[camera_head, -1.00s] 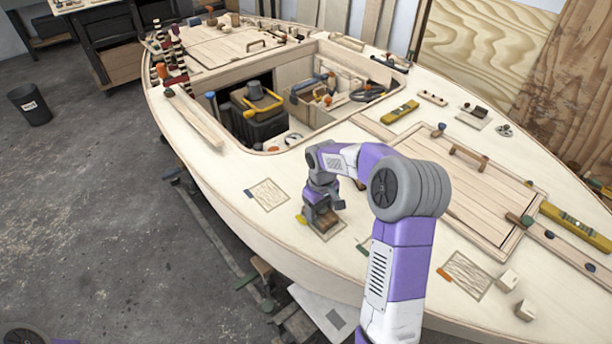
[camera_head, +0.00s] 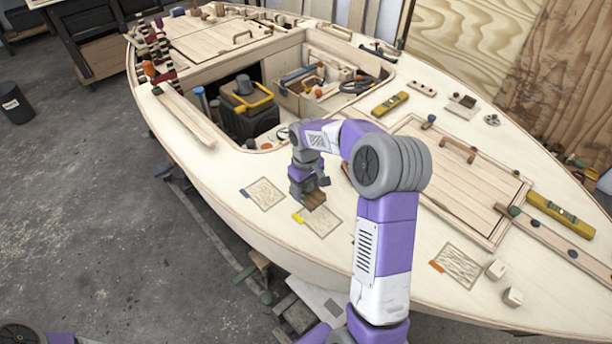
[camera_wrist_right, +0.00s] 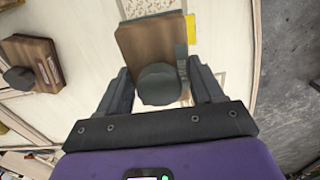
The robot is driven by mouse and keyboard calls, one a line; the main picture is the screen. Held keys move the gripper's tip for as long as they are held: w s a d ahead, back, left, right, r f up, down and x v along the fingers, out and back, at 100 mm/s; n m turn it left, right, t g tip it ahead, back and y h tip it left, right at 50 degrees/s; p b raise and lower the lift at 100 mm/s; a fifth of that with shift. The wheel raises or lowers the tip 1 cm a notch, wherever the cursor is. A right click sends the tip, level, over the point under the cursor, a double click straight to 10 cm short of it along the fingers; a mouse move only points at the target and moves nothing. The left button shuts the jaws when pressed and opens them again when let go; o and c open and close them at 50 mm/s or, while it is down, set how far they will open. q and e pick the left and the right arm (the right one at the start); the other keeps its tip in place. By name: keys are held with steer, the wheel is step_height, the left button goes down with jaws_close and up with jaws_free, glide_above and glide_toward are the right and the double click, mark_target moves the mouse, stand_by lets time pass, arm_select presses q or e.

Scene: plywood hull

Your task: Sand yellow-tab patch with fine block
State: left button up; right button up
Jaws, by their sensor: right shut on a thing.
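The yellow-tab patch (camera_head: 322,221) is a pale, grained square on the near side of the deck, its yellow tab (camera_head: 298,217) at its left corner. My right gripper (camera_head: 309,192) is over its far edge, pointing down. It is shut on the dark round knob of a brown sanding block (camera_head: 316,200), which also shows in the right wrist view (camera_wrist_right: 145,45). The block covers the patch's far corner; whether it touches the surface I cannot tell. A yellow strip (camera_wrist_right: 192,38) shows beside the block in the wrist view. My left gripper is not in view.
A second brown block (camera_wrist_right: 32,62) with a dark knob shows at the left in the wrist view. Other patches lie left (camera_head: 262,193) and right (camera_head: 458,265). The open cockpit with a black box (camera_head: 250,108) lies beyond. My right arm hides some deck.

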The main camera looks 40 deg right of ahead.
steer(key=shift+r+p, duration=0.85)
steer(key=shift+r, duration=0.5)
